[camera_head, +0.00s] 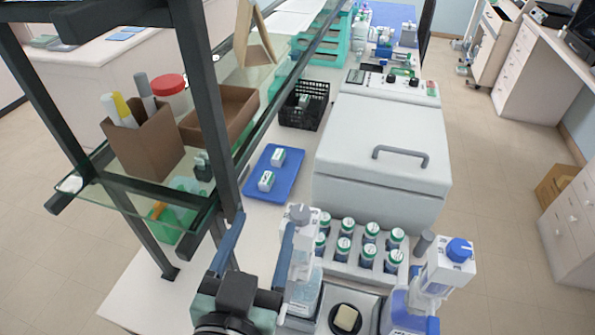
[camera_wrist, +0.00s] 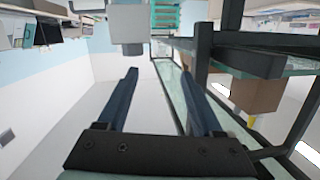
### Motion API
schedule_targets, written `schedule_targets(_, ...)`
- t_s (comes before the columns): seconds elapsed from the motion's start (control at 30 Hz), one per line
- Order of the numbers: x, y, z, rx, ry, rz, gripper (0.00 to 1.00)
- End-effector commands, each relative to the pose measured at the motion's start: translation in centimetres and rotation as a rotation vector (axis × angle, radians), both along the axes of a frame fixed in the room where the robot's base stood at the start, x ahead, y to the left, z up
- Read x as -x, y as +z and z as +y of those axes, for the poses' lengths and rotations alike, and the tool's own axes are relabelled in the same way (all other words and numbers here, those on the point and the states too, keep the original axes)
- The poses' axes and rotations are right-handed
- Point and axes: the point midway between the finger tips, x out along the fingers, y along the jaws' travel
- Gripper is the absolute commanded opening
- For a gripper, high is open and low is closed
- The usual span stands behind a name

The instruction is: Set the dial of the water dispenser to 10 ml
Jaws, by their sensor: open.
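Two bottle-top dispensers stand at the front of the bench in the head view. The left one has a grey dial (camera_head: 300,214) on a white head above a bottle of pale, clear-looking liquid (camera_head: 303,295). The right one has a blue dial (camera_head: 459,249) above a bottle with blue-violet colouring (camera_head: 400,312). No readable label shows which holds water, and the dial settings are too small to read. My gripper (camera_head: 262,224) is open and empty, just left of the grey-dial dispenser and apart from its dial. Its two dark-blue fingers also show in the wrist view (camera_wrist: 146,66).
A dark-framed glass shelf (camera_head: 140,150) stands close on the left of my gripper. A rack of several capped bottles (camera_head: 345,268) sits behind the dispensers, before a large white lidded machine (camera_head: 380,140). A blue tray (camera_head: 284,188) lies behind my gripper.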

Motion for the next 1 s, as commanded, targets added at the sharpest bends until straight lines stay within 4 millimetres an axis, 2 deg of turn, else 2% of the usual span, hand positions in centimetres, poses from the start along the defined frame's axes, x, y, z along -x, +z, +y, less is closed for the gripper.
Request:
schedule_targets(0.03, 0.9, 1.6, 0.1, 0.004, -0.007, 0.039, 0.68)
schedule_targets(0.3, 5.5, 3.0, -0.6, 0.036, -0.065, 0.192, 0.68)
schedule_targets(0.5, 7.6, 3.4, -1.2, 0.054, -0.092, 0.243, 0.68)
schedule_targets(0.67, 7.7, 2.9, -1.4, 0.057, -0.100, 0.250, 0.68)
schedule_targets(1.0, 4.2, 0.9, -2.3, 0.054, -0.101, 0.244, 0.68)
